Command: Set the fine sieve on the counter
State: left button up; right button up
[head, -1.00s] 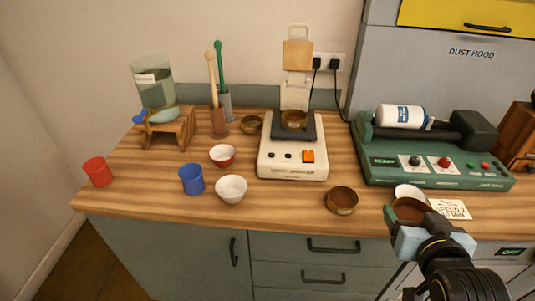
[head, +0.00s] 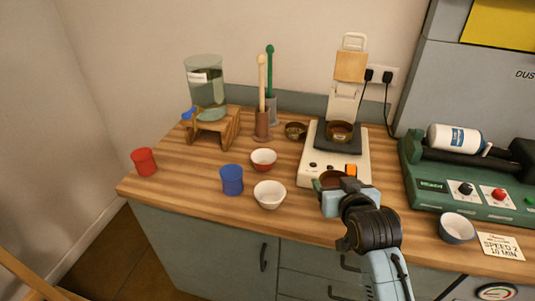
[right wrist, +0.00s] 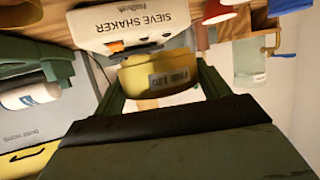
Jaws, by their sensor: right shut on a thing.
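My right gripper (head: 338,190) is shut on a round brass sieve (head: 332,179) with a reddish-brown inside. In the head view it is in front of the sieve shaker, near the counter's front. In the right wrist view the held sieve (right wrist: 158,74) shows a barcode label between the green fingers. I cannot read its mesh grade. The wooden counter (head: 205,183) runs below. Another brass sieve (head: 340,131) sits on the shaker and a smaller one (head: 296,130) stands behind left. A yellow rim (right wrist: 20,12) shows at the wrist view's corner. My left gripper is not in view.
The white sieve shaker (head: 318,162) stands close behind the gripper. A white bowl (head: 269,195), red-and-white bowl (head: 264,159), blue cup (head: 231,180) and red cup (head: 144,162) stand left. A grey bowl (head: 457,228) and card (head: 500,246) lie right.

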jog(key=shift+w+a+f, duration=0.65)
jog(key=shift+w+f, duration=0.05)
jog(key=shift+w, duration=0.2)
jog(key=b, duration=0.1)
send_over(322, 216)
notch_tip(322, 216, down, 4)
jog(key=shift+f, duration=0.85)
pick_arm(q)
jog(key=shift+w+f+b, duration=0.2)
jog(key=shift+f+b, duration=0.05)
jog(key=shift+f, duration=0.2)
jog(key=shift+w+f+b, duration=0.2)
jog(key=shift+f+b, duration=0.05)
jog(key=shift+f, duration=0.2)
pick_arm(e)
jog(key=shift+f, duration=1.7)
jog(key=o, duration=1)
jog(key=shift+f, duration=0.15)
jog(key=shift+o, duration=0.2)
